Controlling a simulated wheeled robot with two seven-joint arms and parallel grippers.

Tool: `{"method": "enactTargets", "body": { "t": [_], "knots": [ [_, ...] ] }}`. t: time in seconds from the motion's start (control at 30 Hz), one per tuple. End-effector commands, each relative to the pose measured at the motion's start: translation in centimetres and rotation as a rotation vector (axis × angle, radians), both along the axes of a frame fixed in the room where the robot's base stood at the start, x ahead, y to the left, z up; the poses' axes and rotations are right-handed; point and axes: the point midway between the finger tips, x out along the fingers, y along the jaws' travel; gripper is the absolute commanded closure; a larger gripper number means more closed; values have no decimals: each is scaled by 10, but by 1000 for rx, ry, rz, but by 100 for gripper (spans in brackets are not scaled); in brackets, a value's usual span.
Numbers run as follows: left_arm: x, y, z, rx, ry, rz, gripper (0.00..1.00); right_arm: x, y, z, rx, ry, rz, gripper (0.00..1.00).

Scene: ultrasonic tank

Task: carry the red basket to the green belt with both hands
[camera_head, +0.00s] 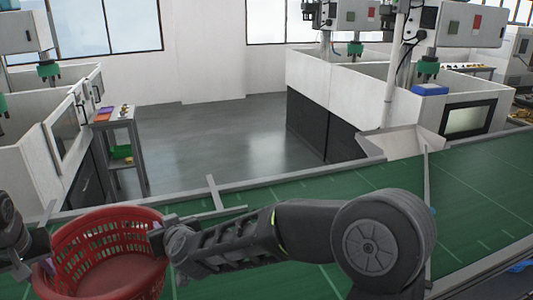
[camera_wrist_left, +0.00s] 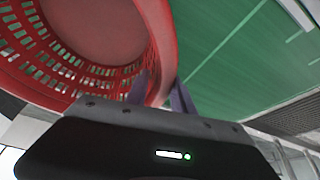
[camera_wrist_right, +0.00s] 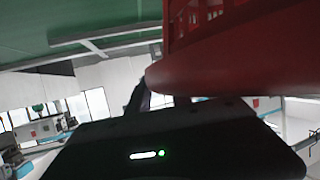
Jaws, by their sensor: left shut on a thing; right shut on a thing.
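The red basket (camera_head: 103,268), round with slotted walls, is at the lower left of the head view, empty inside as far as I see. It overlaps the near part of the green belt (camera_head: 330,195); I cannot tell whether it touches the belt. My left gripper (camera_head: 42,262) is shut on the basket's left rim; the left wrist view shows its fingers (camera_wrist_left: 158,92) on either side of the rim. My right gripper (camera_head: 160,236) is shut on the right rim. In the right wrist view the basket (camera_wrist_right: 235,60) hides part of its fingers.
A metal rail runs along the belt's far edge, with a grey bracket (camera_head: 213,190) and an upright post (camera_head: 427,190). White tanks stand beyond on both sides. A small shelf (camera_head: 120,150) stands at left. The belt's right part is mostly clear.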

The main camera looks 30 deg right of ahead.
Motion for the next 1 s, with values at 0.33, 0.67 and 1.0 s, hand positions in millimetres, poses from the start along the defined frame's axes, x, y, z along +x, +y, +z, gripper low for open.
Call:
{"method": "enactTargets", "body": {
  "t": [0.33,0.67,1.0],
  "knots": [
    [0,6,-13,9,3,5,100,2,-7,-10,-3,-5,-15,100],
    [0,6,-11,9,4,5,100,2,-7,-9,-3,-5,-15,100],
    [0,6,-28,9,4,5,100,2,-7,-25,-3,-5,-15,100]
  ]
}}
